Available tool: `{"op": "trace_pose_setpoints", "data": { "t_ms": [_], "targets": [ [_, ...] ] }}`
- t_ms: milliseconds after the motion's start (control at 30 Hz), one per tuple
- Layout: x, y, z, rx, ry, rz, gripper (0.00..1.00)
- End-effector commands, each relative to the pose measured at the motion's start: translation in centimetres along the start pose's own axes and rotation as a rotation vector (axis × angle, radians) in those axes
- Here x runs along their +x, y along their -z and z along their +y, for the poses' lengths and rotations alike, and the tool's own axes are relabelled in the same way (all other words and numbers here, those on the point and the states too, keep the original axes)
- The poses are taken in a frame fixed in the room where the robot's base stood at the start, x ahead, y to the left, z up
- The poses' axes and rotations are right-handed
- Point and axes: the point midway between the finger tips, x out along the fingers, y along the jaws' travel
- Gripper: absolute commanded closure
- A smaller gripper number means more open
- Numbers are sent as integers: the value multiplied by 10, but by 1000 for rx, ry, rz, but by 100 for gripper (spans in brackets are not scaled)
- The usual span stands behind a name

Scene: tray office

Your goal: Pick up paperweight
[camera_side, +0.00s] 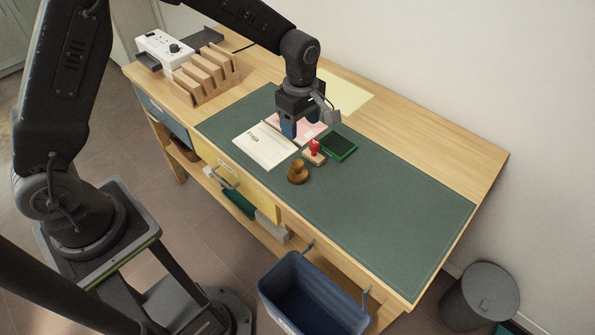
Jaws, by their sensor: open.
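A small brass-brown knobbed object, which looks like the paperweight (298,172), stands upright on the green desk mat (400,215), near its front edge. My gripper (296,131) is open and points down over the papers, behind and slightly left of the paperweight, apart from it. The gap between its fingers is hard to see from this side. A white printed sheet (262,150) lies left of the paperweight, and a pink sheet (312,128) lies partly hidden under my gripper.
A red-handled stamp (314,150) stands close behind the paperweight, beside a green ink pad (339,147). A wooden rack (207,75) and white device (164,47) stand at the back left. A blue bin (312,295) hangs at the front. The mat's right side is clear.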

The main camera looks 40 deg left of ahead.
Motion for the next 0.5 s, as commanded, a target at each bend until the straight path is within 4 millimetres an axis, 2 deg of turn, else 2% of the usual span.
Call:
{"op": "trace_pose_setpoints", "data": {
  "t_ms": [300, 500],
  "targets": [
    [56, 0, -2, -4, 6, 1, 35],
    [81, 0, -1, -3, 3, 0, 35]
  ]
}}
